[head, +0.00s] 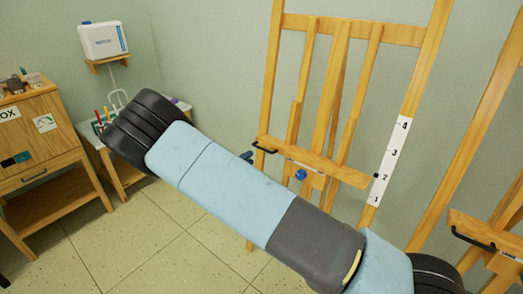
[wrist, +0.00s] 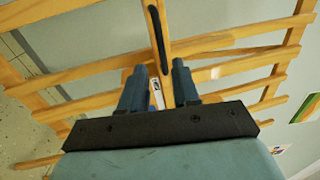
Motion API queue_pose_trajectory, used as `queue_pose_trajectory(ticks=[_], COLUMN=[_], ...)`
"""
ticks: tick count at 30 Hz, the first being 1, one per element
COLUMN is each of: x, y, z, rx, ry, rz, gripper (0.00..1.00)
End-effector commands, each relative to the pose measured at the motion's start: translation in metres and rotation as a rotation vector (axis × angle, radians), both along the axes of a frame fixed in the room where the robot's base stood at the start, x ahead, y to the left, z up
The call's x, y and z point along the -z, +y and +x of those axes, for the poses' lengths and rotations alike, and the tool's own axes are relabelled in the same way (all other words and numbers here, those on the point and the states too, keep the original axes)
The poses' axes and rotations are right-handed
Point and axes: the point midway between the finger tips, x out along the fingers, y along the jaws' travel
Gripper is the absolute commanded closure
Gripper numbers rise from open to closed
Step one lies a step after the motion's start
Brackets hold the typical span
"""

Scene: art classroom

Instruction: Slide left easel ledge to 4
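The left easel (head: 327,70) stands against the wall, with a white number strip (head: 391,160) on its right post. Its wooden ledge (head: 335,170) crosses the front; its right end sits beside the 2. The ledge carries a black handle (head: 264,147) at its left and a blue knob (head: 300,175) below. In the wrist view the ledge (wrist: 156,8) runs upright, with its black handle (wrist: 159,38) just ahead of my fingertips. My gripper (wrist: 159,76) is open, fingers apart on either side of the ledge's line. In the head view my arm hides most of the gripper.
A second easel's ledge (head: 506,236), with its own black handle, is at the right edge. A wooden cabinet (head: 37,140) and a small table (head: 92,140) stand on the left. A white box (head: 103,39) sits on a wall shelf. Floor between cabinet and easel is clear.

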Motion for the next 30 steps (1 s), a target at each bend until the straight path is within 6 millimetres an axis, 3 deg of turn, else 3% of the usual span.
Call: queue_pose_trajectory(ticks=[15,30], x=[0.0,0.0], y=[-0.05,-0.057], z=[0.065,0.074], rx=[0.0,-0.001], ry=[0.0,0.0], rz=[0.001,0.001], gripper=[0.69,0.7])
